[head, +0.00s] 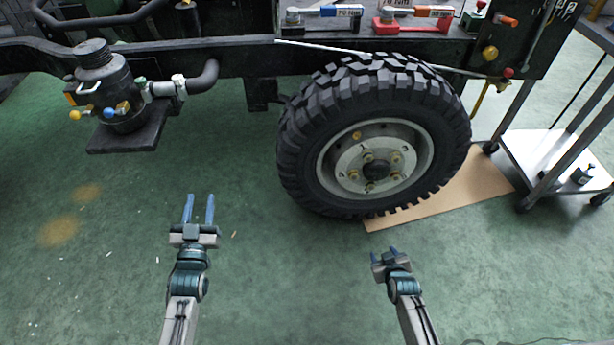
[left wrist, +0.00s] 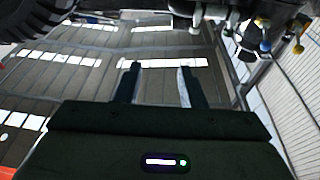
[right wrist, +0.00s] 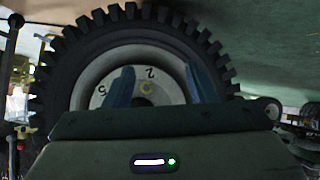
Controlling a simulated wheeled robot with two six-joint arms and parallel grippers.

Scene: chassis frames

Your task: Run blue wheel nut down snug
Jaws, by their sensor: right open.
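The wheel (head: 300,150) is a black knobbly tyre with a grey rim and a pale hub plate (head: 349,160). Several brass-coloured nuts or studs ring its dark centre cap (head: 376,170); I cannot make out a blue nut. The right wrist view shows the wheel (right wrist: 62,85) with numerals 5 and 2 and one brass-coloured piece (right wrist: 146,87) between my fingers, some distance off. My right gripper (head: 384,253) is open and empty, below the wheel. My left gripper (head: 199,209) is open and empty over the floor, left of the wheel.
A cardboard sheet (head: 470,190) lies under the wheel. A filter-like canister (head: 103,80) hangs left; a metal cart (head: 545,155) stands right. The floor at left is open.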

